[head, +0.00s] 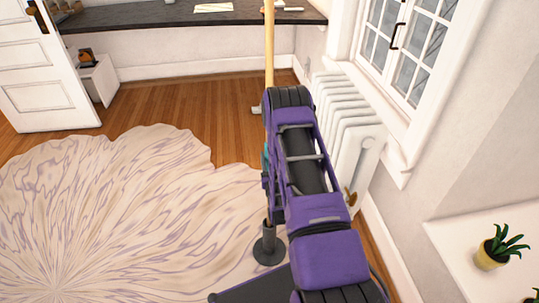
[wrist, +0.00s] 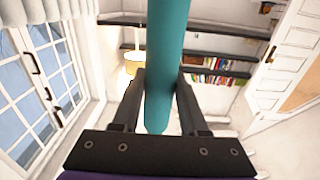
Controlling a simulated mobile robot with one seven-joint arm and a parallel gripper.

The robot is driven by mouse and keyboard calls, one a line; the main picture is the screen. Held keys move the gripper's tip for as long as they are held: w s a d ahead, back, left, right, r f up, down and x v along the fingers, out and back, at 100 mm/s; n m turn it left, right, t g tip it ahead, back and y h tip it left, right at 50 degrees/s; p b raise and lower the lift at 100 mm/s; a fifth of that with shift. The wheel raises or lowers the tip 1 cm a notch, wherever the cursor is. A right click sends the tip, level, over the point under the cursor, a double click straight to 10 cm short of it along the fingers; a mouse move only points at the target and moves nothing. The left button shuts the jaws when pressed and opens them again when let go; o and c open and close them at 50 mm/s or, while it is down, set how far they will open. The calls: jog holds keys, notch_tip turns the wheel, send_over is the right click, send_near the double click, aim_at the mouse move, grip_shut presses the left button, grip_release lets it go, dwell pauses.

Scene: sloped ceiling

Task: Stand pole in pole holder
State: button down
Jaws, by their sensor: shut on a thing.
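The pole (head: 269,50) is long and pale tan in its upper part and stands roughly upright beyond my arm. A teal section of the pole (wrist: 168,45) fills the middle of the wrist view. My gripper (wrist: 160,85) is shut around this teal section, with one dark finger on each side. In the head view my arm hides most of the gripper and the middle of the pole. The pole holder (head: 269,250), a dark round base with a short upright tube, stands on the floor below the pole. A short tan length shows just above the tube; I cannot tell whether it is inside.
A white radiator (head: 345,120) stands close to the right of my arm, under the window. A patterned rug (head: 130,215) covers the left floor. A dark counter (head: 180,16) runs along the back wall. A potted plant (head: 492,252) sits on a white ledge at right.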

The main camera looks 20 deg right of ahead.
jog(key=shift+f, duration=3.4)
notch_tip(320, 180, down, 9)
jog(key=shift+c, duration=1.8)
grip_release()
jog(key=shift+s, duration=0.1)
